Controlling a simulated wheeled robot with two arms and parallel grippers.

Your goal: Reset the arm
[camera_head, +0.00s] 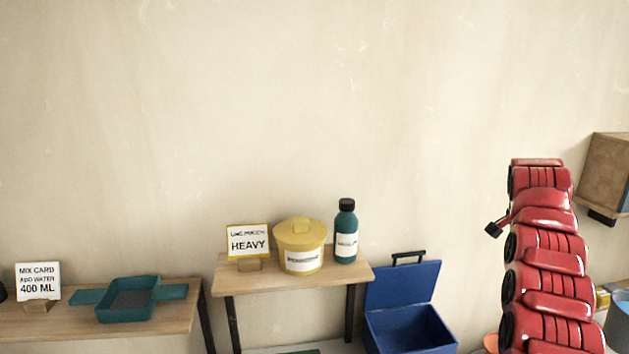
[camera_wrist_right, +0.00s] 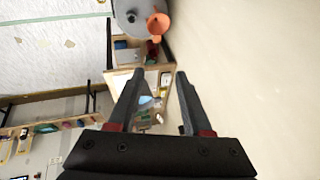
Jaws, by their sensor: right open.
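My right arm (camera_head: 545,265) rises as a red, segmented column at the right of the head view. My right gripper (camera_wrist_right: 160,76) shows in the right wrist view, with its two dark fingers apart and nothing held between them. It points toward a distant table with small items, well clear of everything. My left arm and left gripper are in neither view.
A wooden table (camera_head: 290,278) holds a yellow lidded tub (camera_head: 300,247), a teal bottle (camera_head: 346,235) and a HEAVY card (camera_head: 248,241). An open blue box (camera_head: 408,325) stands beside it. A teal tray (camera_head: 128,300) and a mix card (camera_head: 38,281) sit left.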

